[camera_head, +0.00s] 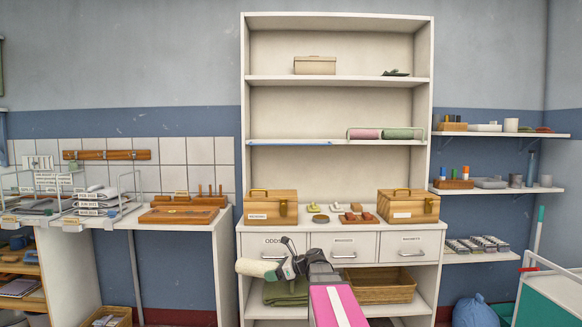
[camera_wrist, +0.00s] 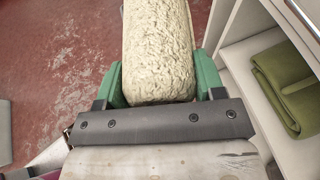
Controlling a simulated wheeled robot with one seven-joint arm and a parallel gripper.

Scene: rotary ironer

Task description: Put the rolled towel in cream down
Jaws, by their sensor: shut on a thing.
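The cream rolled towel (camera_head: 257,268) is held by my gripper (camera_head: 284,265) in front of the shelf unit's drawers in the head view. In the wrist view the cream rolled towel (camera_wrist: 158,50) sits between the two green fingers of my gripper (camera_wrist: 160,85), which press on its sides. Its far end runs out of the top of the wrist view. Red floor shows beneath it there, and it touches no surface that I can see.
A pink roll (camera_head: 363,134) and a green roll (camera_head: 404,134) lie in a wire holder on a shelf. Two wooden boxes (camera_head: 270,207) (camera_head: 408,206) stand on the counter with small items between them. A folded green cloth (camera_head: 286,292) and a wicker basket (camera_head: 380,287) fill the lower shelf.

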